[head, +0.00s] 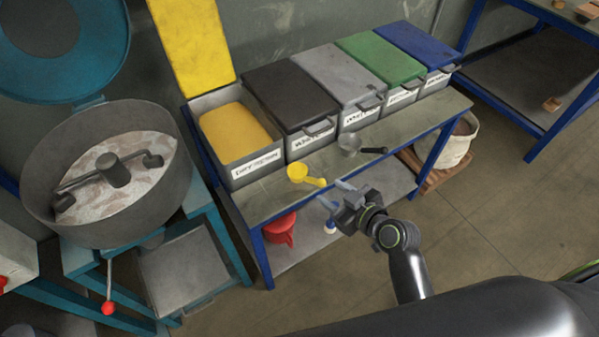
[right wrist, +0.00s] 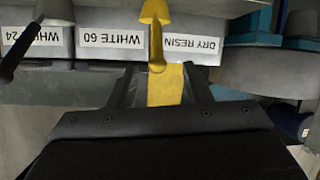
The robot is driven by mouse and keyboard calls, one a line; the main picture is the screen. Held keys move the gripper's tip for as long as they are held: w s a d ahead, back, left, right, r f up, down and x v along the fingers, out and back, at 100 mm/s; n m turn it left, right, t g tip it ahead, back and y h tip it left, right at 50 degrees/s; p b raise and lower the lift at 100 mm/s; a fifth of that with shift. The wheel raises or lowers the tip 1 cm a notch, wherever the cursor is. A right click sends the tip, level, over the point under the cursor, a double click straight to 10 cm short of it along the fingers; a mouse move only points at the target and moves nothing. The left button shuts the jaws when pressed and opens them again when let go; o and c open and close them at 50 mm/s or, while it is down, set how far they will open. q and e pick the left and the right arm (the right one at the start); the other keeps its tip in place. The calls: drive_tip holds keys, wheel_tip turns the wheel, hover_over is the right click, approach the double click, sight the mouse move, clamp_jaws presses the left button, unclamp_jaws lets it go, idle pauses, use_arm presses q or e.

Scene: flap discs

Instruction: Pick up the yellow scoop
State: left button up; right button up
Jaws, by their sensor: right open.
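The yellow scoop (head: 299,172) lies on the bench top near its front edge, before the open resin bin. Its handle points right, toward my right gripper (head: 336,194). That gripper is open and empty, its fingertips just short of the handle end in the head view. In the right wrist view, which is upside down, the scoop (right wrist: 155,14) is at the top, with its handle running down toward the gap between the open fingers (right wrist: 163,84). I cannot tell whether the fingers stand level with the handle. My left gripper is not in view.
The bench (head: 271,198) carries the open DRY RESIN bin (head: 242,173) and several lidded bins. A metal scoop (head: 350,143) with a black handle lies to the right. A red vessel (head: 280,229) is on the lower shelf. A round mixer (head: 48,205) stands left.

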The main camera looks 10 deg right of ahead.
sight(319, 183)
drive_tip(key=p+x, duration=0.1)
drive_tip(key=x, duration=0.4)
drive_tip(key=shift+w+d, duration=0.15)
drive_tip(key=shift+w, duration=0.1)
drive_tip(key=shift+w+a+f+p, duration=0.25)
drive_tip(key=shift+w+f+p, duration=0.05)
drive_tip(key=shift+w, duration=0.25)
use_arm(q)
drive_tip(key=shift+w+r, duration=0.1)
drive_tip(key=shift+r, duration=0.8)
use_arm(e)
clamp_jaws()
